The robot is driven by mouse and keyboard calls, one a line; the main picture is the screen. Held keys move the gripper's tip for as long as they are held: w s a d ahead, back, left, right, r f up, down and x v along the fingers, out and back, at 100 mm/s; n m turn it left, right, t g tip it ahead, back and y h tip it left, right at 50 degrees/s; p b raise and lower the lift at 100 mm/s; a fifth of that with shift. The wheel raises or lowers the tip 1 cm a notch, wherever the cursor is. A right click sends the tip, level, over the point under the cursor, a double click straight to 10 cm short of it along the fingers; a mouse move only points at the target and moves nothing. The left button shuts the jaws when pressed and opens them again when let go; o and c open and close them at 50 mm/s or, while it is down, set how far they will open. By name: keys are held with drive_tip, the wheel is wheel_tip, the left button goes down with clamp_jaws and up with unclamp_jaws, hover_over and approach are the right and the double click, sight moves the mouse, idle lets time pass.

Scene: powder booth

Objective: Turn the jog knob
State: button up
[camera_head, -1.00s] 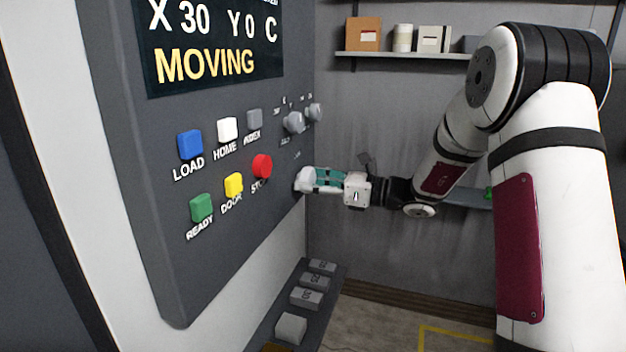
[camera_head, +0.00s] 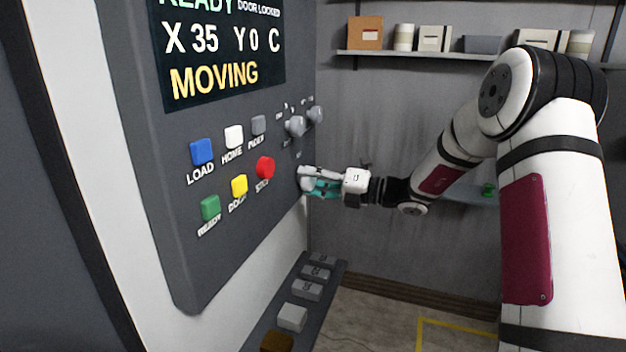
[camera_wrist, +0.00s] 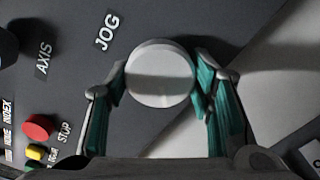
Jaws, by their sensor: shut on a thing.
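The jog knob (camera_wrist: 160,75) is a round light-grey knob on the dark panel, below the word JOG in the head view's layout and beside it in the wrist view. In the head view the knob (camera_head: 304,178) shows at the panel's right edge, partly covered by my fingers. My gripper (camera_wrist: 158,88) is shut on the knob, one teal-padded finger on each side. It also shows in the head view (camera_head: 312,184), reaching in from the right. The display (camera_head: 222,52) reads X 35, Y 0, C and MOVING.
The panel carries blue (camera_head: 202,151), white, grey, green, yellow and red (camera_head: 265,167) buttons left of my gripper. Two grey knobs (camera_head: 295,126) sit just above it. A ledge with several blocks (camera_head: 292,317) lies below. A shelf (camera_head: 415,54) holds boxes behind.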

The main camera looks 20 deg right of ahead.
drive_tip(key=shift+m, duration=1.2)
drive_tip(key=o, duration=1.2)
drive_tip(key=shift+c, duration=0.2)
drive_tip(key=v, duration=1.2)
drive_tip(key=shift+a, duration=0.1)
